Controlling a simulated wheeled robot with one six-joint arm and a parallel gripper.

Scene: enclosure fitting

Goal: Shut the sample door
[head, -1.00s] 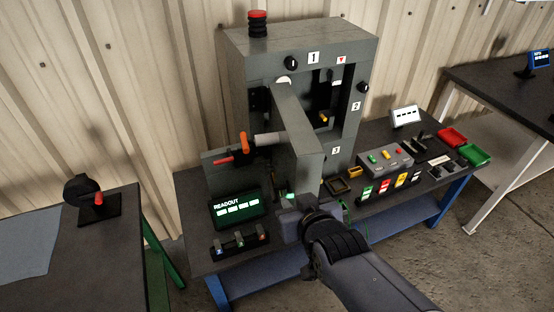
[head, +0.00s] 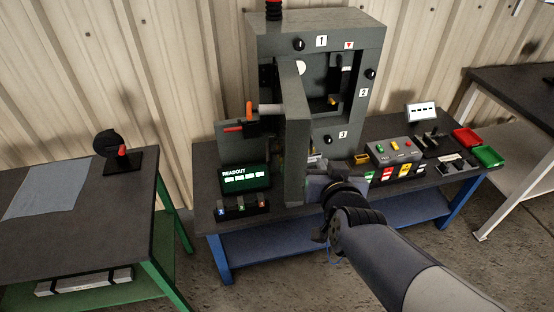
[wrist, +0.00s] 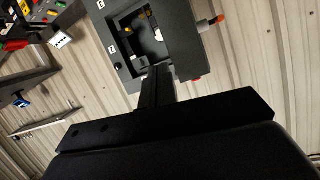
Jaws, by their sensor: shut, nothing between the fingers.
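The sample door (head: 293,145) is a thick grey panel standing open at the front of the grey enclosure (head: 375,38). It joins near the left side of the opening and points toward me, seen nearly edge-on. An orange handle (head: 249,110) on a pale shaft is on its left side. My gripper (head: 317,184) is shut and empty, low on the right side of the door, close to its free edge. I cannot tell if they touch. In the wrist view, the enclosure (wrist: 127,57) and its opening show beyond my gripper (wrist: 157,85).
A readout screen (head: 245,177) and a small switch strip (head: 240,210) stand left of the door. A button box (head: 395,151), coloured switches and red and green trays (head: 487,156) lie to the right. A side table (head: 95,215) stands left, with floor between.

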